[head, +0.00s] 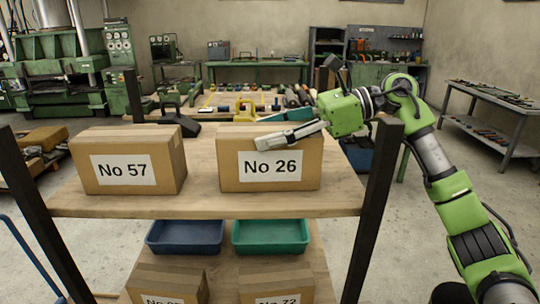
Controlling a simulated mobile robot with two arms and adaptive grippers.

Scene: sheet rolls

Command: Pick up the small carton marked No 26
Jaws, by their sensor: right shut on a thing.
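The small brown carton marked No 26 (235,172) is upright at the right of the upper wooden shelf (200,204), its white label facing me. My right gripper (264,132) reaches in from the right and is shut on the carton's top part. One grey finger lies across the upper front face, just above the label. The other finger is behind, partly hidden. The carton's base looks level with the shelf; I cannot tell any gap. My left gripper is not in view.
A carton marked No 57 (103,183) stands to the left, with a gap between. Dark shelf posts (376,185) flank the shelf. Below are a blue tray (185,238), a green tray (270,238) and two more cartons. Tools and rolls lie on a table behind.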

